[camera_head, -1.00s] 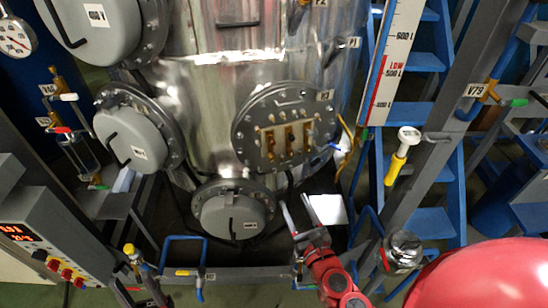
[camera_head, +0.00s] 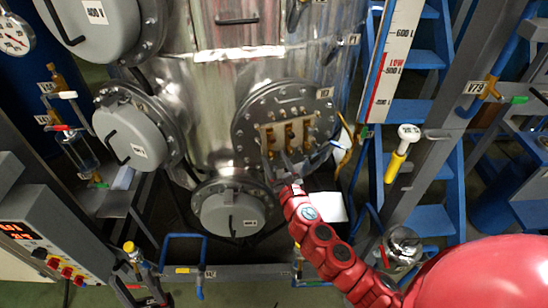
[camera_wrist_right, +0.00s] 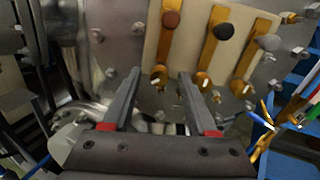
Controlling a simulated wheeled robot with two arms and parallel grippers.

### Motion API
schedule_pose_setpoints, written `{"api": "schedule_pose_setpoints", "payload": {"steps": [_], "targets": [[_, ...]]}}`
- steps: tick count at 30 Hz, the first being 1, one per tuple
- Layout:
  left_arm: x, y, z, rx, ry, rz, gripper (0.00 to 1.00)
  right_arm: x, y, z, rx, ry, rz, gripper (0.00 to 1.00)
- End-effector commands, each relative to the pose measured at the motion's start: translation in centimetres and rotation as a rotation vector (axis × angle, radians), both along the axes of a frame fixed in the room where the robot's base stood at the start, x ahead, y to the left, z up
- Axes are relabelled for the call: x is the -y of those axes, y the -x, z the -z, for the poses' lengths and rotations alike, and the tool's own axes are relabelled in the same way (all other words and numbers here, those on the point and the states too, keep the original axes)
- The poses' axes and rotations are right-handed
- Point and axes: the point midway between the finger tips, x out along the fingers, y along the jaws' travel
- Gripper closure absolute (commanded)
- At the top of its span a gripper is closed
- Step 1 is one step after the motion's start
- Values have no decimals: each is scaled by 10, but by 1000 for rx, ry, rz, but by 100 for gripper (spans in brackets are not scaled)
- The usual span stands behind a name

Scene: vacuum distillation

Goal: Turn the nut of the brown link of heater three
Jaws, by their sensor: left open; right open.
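Heater three is the round bolted flange (camera_head: 245,105) with the H3 label, on the steel vessel in the head view. Three brass links stand on its pale plate. The brown link (camera_wrist_right: 164,45), with a brown knob on top, is leftmost in the right wrist view. A brass nut (camera_wrist_right: 158,73) is at its lower end. My right gripper (camera_head: 275,160) is open and empty, just below the plate. In the right wrist view its two fingers (camera_wrist_right: 158,80) point up at the lower nuts, apart from the links. My left gripper (camera_head: 132,275) seems open at the bottom left, partly cut off.
Closed grey heater covers (camera_head: 130,135) sit left of and below (camera_head: 230,212) the open flange. Blue steps (camera_head: 415,150) and a level scale (camera_head: 392,65) stand at the right. A control box (camera_head: 45,240) with a red display is at the lower left.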

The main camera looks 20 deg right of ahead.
Motion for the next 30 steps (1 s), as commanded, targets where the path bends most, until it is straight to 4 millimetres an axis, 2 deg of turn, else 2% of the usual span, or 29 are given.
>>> {"api": "schedule_pose_setpoints", "payload": {"steps": [4,12,22,30], "targets": [[0,0,-2,0,0,0,50,0,-6,1,-2,0,1,42],[0,0,-2,0,0,0,50,-1,-7,1,-2,1,-1,42],[0,0,-2,0,0,0,50,-1,-7,1,-1,0,-1,100],[0,0,-1,0,0,0,50,-1,-7,1,-1,-3,-1,100]]}}
